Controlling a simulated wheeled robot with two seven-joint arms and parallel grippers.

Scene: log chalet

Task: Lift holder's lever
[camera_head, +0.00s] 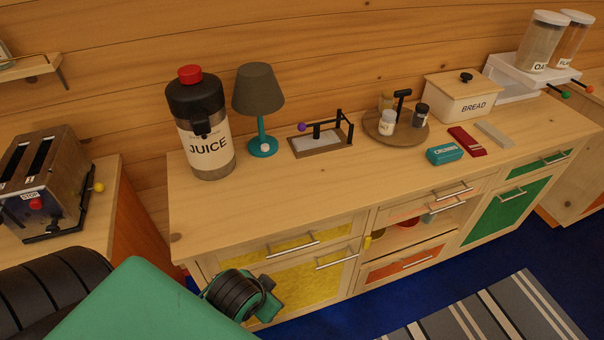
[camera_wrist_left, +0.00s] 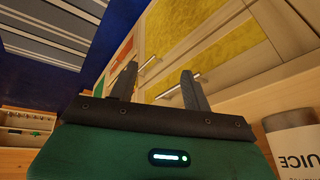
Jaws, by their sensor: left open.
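The holder (camera_head: 321,142) is a small wooden tray with a pale top sheet and a dark upright frame at its right end. It stands on the wooden counter between the teal lamp and the round turntable. Its dark lever (camera_head: 316,130) lies low across it and ends in a purple knob (camera_head: 302,127) on the left. My left gripper (camera_wrist_left: 158,86) is open and empty, its two dark fingers apart in the left wrist view, with cabinet fronts beyond. In the head view my left wrist is low in front of the yellow drawers, well away from the holder. My right gripper is not in view.
A juice dispenser (camera_head: 205,144) and a lamp (camera_head: 259,95) stand left of the holder. A turntable with jars (camera_head: 371,130), a bread box (camera_head: 459,98) and a teal box (camera_head: 444,154) are to its right. The counter (camera_head: 290,195) in front of the holder is clear. Drawer handles (camera_head: 292,249) stick out below.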

